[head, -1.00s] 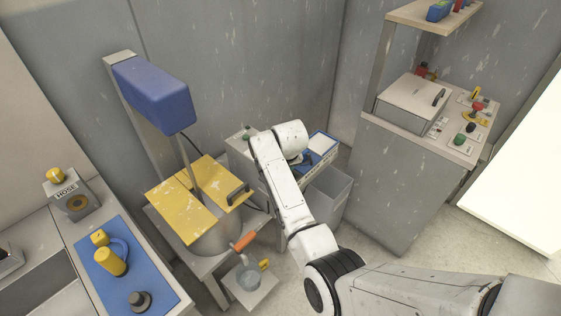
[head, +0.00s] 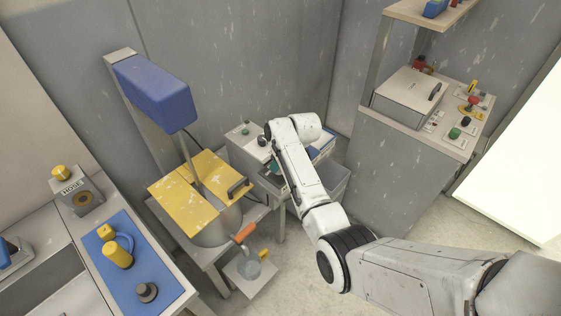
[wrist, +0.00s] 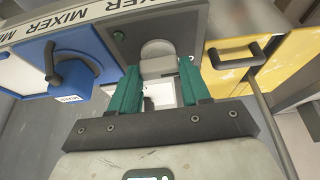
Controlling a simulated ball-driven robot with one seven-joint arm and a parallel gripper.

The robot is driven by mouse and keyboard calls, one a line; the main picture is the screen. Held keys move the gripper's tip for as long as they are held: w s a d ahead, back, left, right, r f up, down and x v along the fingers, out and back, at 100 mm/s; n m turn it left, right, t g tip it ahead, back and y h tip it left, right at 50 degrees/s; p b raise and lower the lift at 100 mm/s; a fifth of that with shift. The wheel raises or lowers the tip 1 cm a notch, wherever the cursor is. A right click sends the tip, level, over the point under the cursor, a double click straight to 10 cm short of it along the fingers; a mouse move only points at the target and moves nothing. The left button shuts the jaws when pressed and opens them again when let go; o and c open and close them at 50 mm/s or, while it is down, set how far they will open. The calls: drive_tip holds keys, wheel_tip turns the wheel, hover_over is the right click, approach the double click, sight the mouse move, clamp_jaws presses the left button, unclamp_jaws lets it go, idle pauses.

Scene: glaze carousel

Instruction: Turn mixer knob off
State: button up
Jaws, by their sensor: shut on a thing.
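The mixer control box (head: 240,146) stands behind the yellow-lidded mixing tub in the head view. In the wrist view its "MIXER" label (wrist: 150,12) runs above a dark panel (wrist: 128,42). The pale grey mixer knob (wrist: 158,50) sticks out of this panel. My gripper (wrist: 160,72) has its teal fingers on either side of the knob's grip, shut on it. In the head view my gripper (head: 273,168) is a small teal patch at the box's front; my arm hides the knob there. I cannot tell which setting the knob points to.
The yellow tub lid (head: 185,200) with a black handle (wrist: 238,54) lies close to the right of my gripper in the wrist view. A blue unit with a black handle (wrist: 70,72) is close on the left. A grey cabinet (head: 395,175) stands farther right.

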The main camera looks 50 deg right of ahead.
idle(0.3)
drive_tip(key=o, duration=1.1)
drive_tip(key=shift+c, duration=0.2)
drive_tip(key=v, duration=1)
drive_tip(key=shift+r, duration=0.4)
drive_tip(key=shift+s, duration=0.1)
